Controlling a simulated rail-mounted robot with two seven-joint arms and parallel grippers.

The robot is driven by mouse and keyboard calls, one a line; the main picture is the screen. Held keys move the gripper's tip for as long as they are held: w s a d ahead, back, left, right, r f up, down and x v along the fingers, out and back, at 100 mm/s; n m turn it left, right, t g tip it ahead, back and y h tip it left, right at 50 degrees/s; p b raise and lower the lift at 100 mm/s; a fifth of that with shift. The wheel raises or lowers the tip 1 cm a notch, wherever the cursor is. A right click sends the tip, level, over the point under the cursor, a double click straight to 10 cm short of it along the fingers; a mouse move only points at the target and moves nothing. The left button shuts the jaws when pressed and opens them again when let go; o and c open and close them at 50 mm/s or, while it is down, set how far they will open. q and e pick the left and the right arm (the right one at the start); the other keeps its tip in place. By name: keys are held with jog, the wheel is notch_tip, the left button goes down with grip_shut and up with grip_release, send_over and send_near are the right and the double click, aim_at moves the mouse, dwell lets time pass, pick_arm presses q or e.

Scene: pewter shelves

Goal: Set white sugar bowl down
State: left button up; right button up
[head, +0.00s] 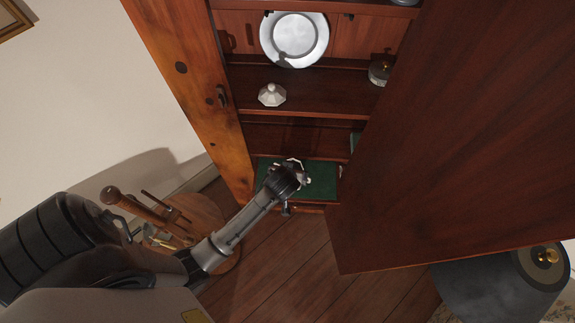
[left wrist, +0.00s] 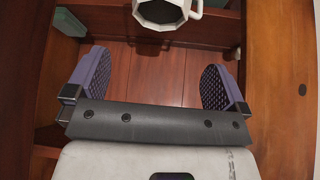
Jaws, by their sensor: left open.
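The white faceted sugar bowl (left wrist: 194,12) shows at the top edge of the left wrist view, with a handle and a dark inside. It lies beyond my open left gripper (left wrist: 157,80), apart from both purple finger pads. In the head view my left gripper (head: 291,174) reaches into the low part of the cabinet, above a green-lined shelf (head: 323,180). Bits of white show around it there, and the bowl is mostly hidden behind it. I cannot tell what the bowl rests on. A white faceted lid-like piece (head: 272,95) sits on the shelf above. My right gripper is out of view.
A wooden cabinet door (head: 455,130) stands open on the right, and a lighter door or panel (head: 180,68) flanks the left. A white plate (head: 308,50) and a dark round tin (head: 380,72) stand higher up. A round wooden stool (head: 205,212) holds several tools.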

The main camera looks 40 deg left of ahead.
pick_arm(q)
jog(key=s+d+r+m+h, duration=0.1)
jog(key=s+r+m, duration=0.1)
jog(key=s, duration=0.4)
jog(key=s+d+r+m+g+h, duration=0.1)
jog(key=s+d+r+m, duration=0.1)
jog(key=s+m, duration=0.2)
jog(key=s+d+r+m+h, duration=0.1)
jog(key=s+d+r+m, duration=0.1)
jog(key=s, duration=0.8)
jog(key=shift+s+r+m+g+h, duration=0.2)
jog(key=shift+r+m+g+h, duration=0.2)
jog(key=shift+r, duration=0.05)
jog(key=shift+d, duration=0.1)
